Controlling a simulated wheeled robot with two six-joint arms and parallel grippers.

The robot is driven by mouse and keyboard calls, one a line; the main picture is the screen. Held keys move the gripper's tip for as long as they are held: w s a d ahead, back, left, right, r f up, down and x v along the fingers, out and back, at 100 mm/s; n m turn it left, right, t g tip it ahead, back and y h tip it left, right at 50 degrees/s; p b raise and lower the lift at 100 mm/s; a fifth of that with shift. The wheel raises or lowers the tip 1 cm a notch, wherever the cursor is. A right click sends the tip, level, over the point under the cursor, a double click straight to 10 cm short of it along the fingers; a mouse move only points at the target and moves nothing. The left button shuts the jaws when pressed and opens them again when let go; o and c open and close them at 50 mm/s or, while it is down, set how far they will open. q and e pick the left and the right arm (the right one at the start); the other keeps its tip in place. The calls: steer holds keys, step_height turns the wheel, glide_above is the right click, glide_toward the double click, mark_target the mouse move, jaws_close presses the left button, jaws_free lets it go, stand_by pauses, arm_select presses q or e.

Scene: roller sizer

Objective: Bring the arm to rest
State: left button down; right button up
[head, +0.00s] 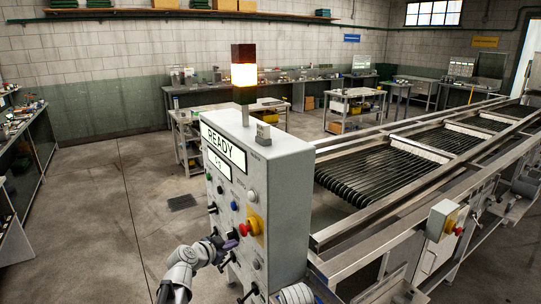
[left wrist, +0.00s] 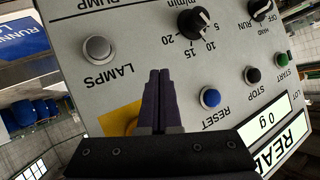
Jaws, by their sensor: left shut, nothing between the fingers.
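My left arm comes in from the lower left in the head view. Its gripper (head: 229,243) is close to the front of the grey control cabinet (head: 280,190), below and left of the red mushroom button (head: 244,229) on its yellow plate. In the left wrist view the dark fingers (left wrist: 159,75) are together, empty, in front of the panel. They partly cover a yellow plate (left wrist: 115,118). Around them are a grey LAMPS button (left wrist: 97,48), a black m/min knob (left wrist: 192,23) and a blue RESET button (left wrist: 210,98). I cannot tell whether the fingers touch the panel. My right gripper is not seen.
The cabinet display (head: 224,146) reads READY. A lit signal tower (head: 244,75) stands on top. The roller machine (head: 385,172) fills the right, with another red button (head: 457,230) on its near rail. The floor (head: 90,220) at left is open. Benches line the back.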

arm_select(q)
steer(key=s+f+n+g+y, duration=0.35)
steer(key=s+f+g, duration=0.2)
steer(key=s, duration=0.55)
steer(key=s+f+n+g+y, duration=0.2)
steer(key=s+f+n+g, duration=0.4)
steer(key=s, duration=0.5)
steer(key=s+d+m+y, duration=0.1)
steer(key=s+d+m, duration=0.3)
steer(key=d, duration=0.5)
steer(key=shift+s+d+f, duration=0.25)
steer(key=shift+s+d, duration=0.05)
steer(key=shift+s, duration=0.8)
